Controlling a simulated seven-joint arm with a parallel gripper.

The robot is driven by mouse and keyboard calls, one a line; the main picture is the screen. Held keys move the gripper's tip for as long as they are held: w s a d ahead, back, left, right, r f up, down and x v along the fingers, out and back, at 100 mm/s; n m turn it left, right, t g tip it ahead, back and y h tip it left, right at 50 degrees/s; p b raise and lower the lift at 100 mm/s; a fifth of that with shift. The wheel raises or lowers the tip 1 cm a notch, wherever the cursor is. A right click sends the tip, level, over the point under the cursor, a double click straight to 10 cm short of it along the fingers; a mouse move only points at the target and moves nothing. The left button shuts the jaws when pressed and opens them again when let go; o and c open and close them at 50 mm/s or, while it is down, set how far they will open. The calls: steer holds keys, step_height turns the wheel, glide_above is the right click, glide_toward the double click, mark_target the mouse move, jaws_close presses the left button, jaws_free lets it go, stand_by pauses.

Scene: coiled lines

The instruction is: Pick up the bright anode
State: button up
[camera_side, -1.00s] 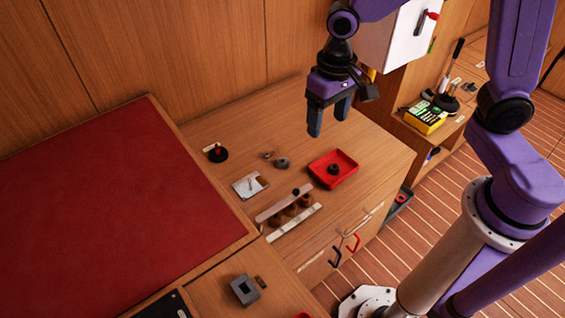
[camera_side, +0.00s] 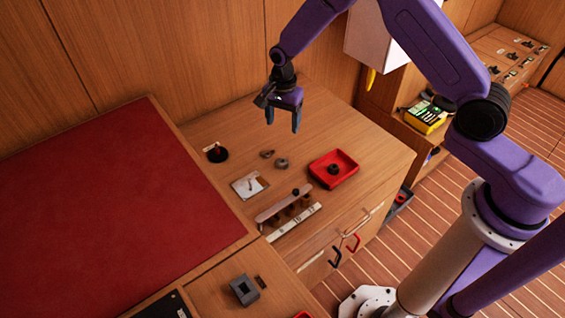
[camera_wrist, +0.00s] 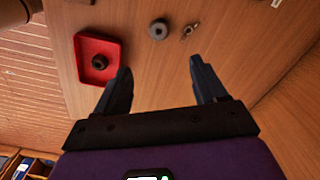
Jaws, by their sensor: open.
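A grey ring-shaped piece (camera_side: 282,163) stands on the wooden bench top and looks like the bright anode, though I cannot be sure. In the wrist view the ring (camera_wrist: 158,29) lies ahead of and between the lines of my fingers. A smaller metal fitting (camera_side: 267,153) is close beside it, also visible in the wrist view (camera_wrist: 190,31). A darker ring (camera_side: 333,169) sits inside a red tray (camera_side: 348,156). My gripper (camera_side: 283,121) is open and empty, pointing down above the bench, well clear of the pieces.
A small plate (camera_side: 250,186), a black round base with a red knob (camera_side: 217,153) and a rack with several brown pieces (camera_side: 290,214) stand nearby. A red-topped surface (camera_side: 110,205) is at left. A wooden wall rises behind. The bench's back part is clear.

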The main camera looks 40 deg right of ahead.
mark_target(283, 157)
step_height(283, 157, down, 15)
steer(key=shift+s+f, duration=0.1)
steer(key=c, duration=1.2)
